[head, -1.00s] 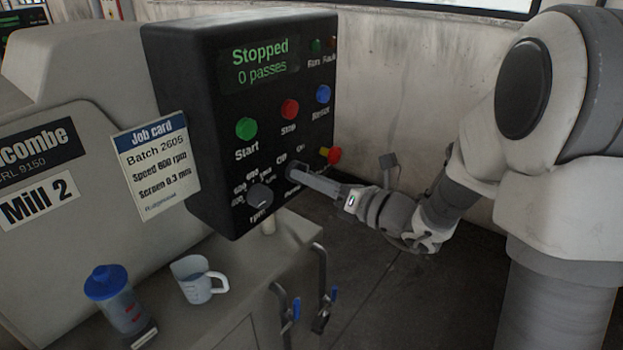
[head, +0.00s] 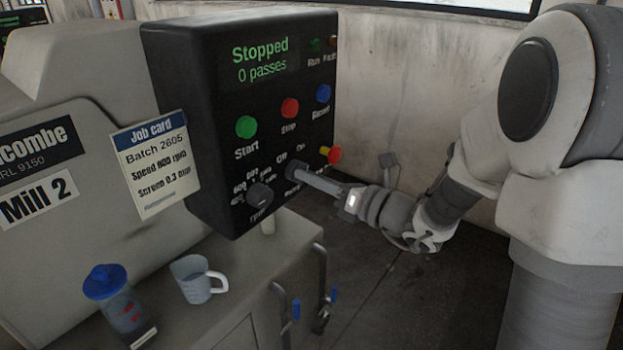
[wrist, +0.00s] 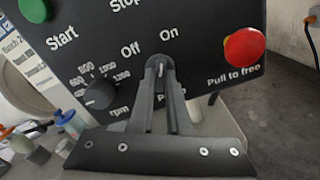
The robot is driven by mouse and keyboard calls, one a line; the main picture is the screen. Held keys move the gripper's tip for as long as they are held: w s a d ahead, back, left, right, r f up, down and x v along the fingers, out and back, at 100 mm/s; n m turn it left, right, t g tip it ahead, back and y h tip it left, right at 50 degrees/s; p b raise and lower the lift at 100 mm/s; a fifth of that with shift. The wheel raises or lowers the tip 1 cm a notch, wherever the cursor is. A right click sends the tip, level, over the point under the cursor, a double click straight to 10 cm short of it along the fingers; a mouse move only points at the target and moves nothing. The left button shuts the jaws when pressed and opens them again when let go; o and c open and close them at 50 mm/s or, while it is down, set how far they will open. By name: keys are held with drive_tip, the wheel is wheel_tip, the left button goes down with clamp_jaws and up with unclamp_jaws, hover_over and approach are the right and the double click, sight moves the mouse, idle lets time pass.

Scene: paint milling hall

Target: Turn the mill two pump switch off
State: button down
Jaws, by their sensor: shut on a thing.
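The Mill 2 control panel (head: 215,180) is a black box whose screen (head: 262,64) reads "Stopped, 0 passes". Its pump switch (wrist: 160,66) is a small dark knob with a pale mark, below the "Off" and "On" labels in the wrist view. My gripper (wrist: 161,75) is shut on this switch, one finger on each side. In the head view my gripper (head: 298,173) reaches the panel's lower right and hides most of the switch. The fingers partly cover the label below. I cannot tell surely which label the mark points to.
The rpm knob (wrist: 99,93) is close left of my fingers. A red pull-to-free button (wrist: 244,50) is to the right; it also shows in the head view (head: 334,155). Green, red and blue buttons sit above. A jug (head: 195,283) and a blue-lidded bottle (head: 118,305) stand below.

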drive_tip(key=shift+f+n+b, duration=0.1)
drive_tip(key=shift+n+b, duration=5.7)
drive_tip(key=shift+b, duration=0.5)
drive_tip(key=c, duration=0.9)
unclamp_jaws()
drive_tip(key=p+v, duration=0.3)
drive_tip(key=v, duration=1.4)
drive_tip(key=shift+s+d, duration=0.2)
